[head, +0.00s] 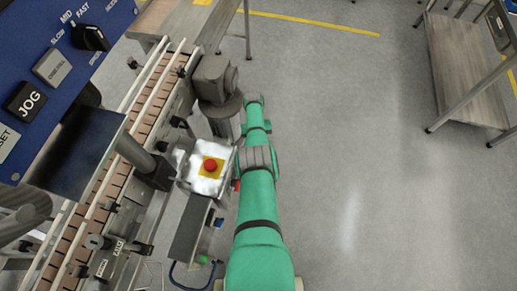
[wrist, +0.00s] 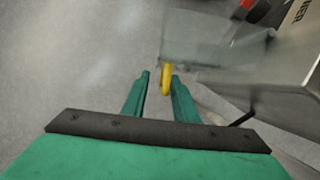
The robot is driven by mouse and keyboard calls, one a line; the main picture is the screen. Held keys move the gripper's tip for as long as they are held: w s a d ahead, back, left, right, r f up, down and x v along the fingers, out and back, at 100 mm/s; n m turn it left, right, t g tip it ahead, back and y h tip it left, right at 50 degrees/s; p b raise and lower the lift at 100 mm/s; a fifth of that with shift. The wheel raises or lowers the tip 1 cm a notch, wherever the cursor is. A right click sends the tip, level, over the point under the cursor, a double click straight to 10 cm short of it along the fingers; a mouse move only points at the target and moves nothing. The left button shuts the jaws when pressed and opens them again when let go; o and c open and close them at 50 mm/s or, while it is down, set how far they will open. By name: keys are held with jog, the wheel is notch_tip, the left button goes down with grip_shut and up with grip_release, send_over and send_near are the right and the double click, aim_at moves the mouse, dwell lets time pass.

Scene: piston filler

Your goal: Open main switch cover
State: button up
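In the wrist view a see-through cover (wrist: 205,42) stands ahead of my gripper, at the side of a grey metal box (wrist: 285,75). A yellow handle (wrist: 166,79) shows near the cover's lower left edge. A red and black switch part (wrist: 247,9) shows at the top, partly cut off by the frame. My gripper (wrist: 160,76) has its two green fingers apart, with the yellow handle between the tips and closer to the right finger. I cannot tell whether they touch. In the head view the cover and my gripper are hidden; only my green arm shows.
In the head view a conveyor (head: 130,150) runs along the left. A red emergency stop button (head: 210,166) on a yellow plate sits close left of my arm. A blue control panel (head: 50,60) is upper left. Open floor lies right, with a table (head: 460,80) beyond.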

jog(key=v, duration=1)
jog(key=shift+r, duration=0.35)
